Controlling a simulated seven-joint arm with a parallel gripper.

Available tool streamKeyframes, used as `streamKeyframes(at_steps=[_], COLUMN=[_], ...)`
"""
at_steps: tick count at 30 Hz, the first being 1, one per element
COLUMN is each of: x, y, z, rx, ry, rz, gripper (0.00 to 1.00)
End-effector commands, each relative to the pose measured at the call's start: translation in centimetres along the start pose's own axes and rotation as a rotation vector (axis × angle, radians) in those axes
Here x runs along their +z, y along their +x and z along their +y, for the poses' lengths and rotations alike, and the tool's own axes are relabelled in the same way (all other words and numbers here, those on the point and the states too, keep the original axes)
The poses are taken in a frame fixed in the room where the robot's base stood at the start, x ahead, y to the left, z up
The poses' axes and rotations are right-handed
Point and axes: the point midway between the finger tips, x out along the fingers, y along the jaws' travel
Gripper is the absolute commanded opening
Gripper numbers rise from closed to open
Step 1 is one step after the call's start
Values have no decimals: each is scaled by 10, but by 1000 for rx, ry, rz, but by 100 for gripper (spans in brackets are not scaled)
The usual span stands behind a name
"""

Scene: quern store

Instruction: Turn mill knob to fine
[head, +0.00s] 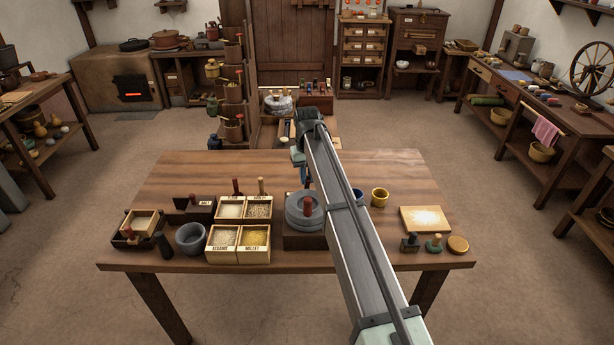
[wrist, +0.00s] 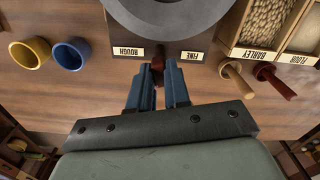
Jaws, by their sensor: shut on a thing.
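The mill (head: 305,211) is a round grey stone on a dark base, on the wooden table. It also shows at the top of the wrist view (wrist: 172,12). Its ROUGH label (wrist: 128,52) and FINE label (wrist: 193,56) appear upside down in the wrist view. The dark red-brown mill knob (wrist: 157,64) is between the two labels, not clearly at either one. My gripper (wrist: 158,82) is shut on the knob, with a blue finger on each side of it. In the head view my gripper (head: 304,177) is at the mill's far side, and the knob is hidden.
Open boxes of grain and flour (head: 223,236) stand left of the mill, with wooden-handled tools behind them. A grey bowl (head: 190,238) is farther left. A yellow cup (head: 379,197) and a blue cup (wrist: 72,54) stand on the other side.

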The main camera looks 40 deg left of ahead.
Motion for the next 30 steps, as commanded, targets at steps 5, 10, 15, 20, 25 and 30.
streamKeyframes(at_steps=[5, 10, 15, 20, 25, 30], x=[0, 0, 0, 0, 0, 0], y=[0, 0, 0, 0, 0, 0], z=[0, 0, 0, 0, 0, 0], rx=[0, 0, 0, 0, 0, 0], ry=[-167, -317, -443, -533, -595, -625], rz=[0, 0, 0, 0, 0, 1], gripper=[0, 0, 0, 0, 0, 0])
